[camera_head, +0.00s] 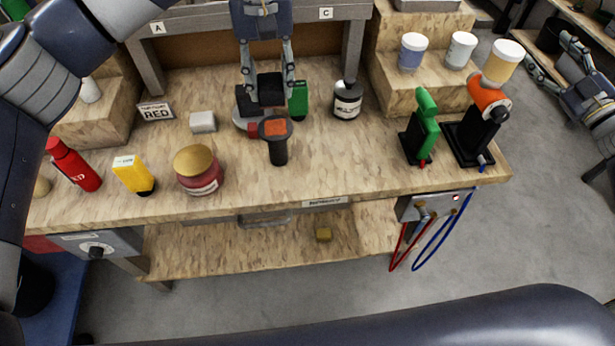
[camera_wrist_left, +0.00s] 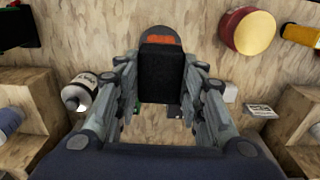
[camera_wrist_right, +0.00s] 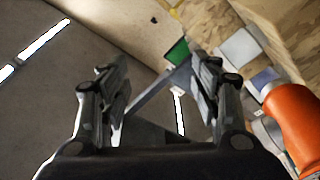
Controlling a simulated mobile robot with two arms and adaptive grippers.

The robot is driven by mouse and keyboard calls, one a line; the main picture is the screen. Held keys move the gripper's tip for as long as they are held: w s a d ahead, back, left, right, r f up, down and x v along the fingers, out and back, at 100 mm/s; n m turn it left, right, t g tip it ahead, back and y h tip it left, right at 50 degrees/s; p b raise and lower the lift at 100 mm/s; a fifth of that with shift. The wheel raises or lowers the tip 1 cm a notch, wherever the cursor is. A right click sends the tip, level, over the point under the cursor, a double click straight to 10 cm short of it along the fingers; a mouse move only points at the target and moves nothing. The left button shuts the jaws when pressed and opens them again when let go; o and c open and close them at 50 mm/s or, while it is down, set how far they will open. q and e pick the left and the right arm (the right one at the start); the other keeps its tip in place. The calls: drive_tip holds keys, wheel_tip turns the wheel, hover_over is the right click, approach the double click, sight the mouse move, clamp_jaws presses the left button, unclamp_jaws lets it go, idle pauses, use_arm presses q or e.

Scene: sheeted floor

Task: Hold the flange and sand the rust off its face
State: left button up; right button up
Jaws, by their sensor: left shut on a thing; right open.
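A round dark grey disc with an orange-brown patch (camera_head: 276,127), likely the flange's rusty face, shows above the middle of the bench; a black cylindrical stem (camera_head: 279,152) is below it. My left gripper (camera_head: 267,86) is shut on a black block (camera_wrist_left: 160,72) just behind the disc. In the left wrist view the disc (camera_wrist_left: 160,38) adjoins the block; I cannot tell whether they are one piece. An orange-headed tool (camera_head: 487,97), perhaps the sander, stands in a black holder at the bench's right end. My right gripper (camera_head: 550,55) is open and empty, right of the bench.
A green tool (camera_head: 427,125) stands left of the orange one. A red bottle (camera_head: 72,165), yellow bottle (camera_head: 133,174), gold-lidded jar (camera_head: 198,170) and dark jar (camera_head: 347,99) stand on the bench. Lidded tubs (camera_head: 412,51) sit on the right step. The bench's front right is clear.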

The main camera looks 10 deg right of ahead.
drive_tip(key=a+r+m+t+h, duration=0.35)
drive_tip(key=r+m+t, duration=0.25)
drive_tip(key=r+m, duration=0.9)
drive_tip(key=w+a+r+m+h, duration=0.1)
drive_tip(key=a+r+m, duration=0.5)
drive_tip(key=a+m, duration=0.45)
drive_tip(key=w+a+f+m+g+y, duration=0.2)
drive_tip(key=a+f+m+y, duration=0.2)
drive_tip(key=a+f, duration=0.65)
drive_tip(key=m+g+y, duration=0.5)
drive_tip(key=m+g, duration=0.2)
drive_tip(key=m, duration=0.5)
approach(282, 149)
drive_tip(key=shift+w+d+r, duration=0.15)
drive_tip(key=shift+w+d, duration=0.15)
drive_tip(key=shift+w, duration=0.2)
drive_tip(key=shift+s+a, duration=0.1)
drive_tip(key=shift+a, duration=0.15)
drive_tip(key=shift+y, duration=0.35)
drive_tip(key=x, duration=1.2)
drive_tip(key=shift+f, duration=0.3)
drive_tip(key=shift+s, duration=0.1)
drive_tip(key=shift+c, duration=0.3)
clamp_jaws()
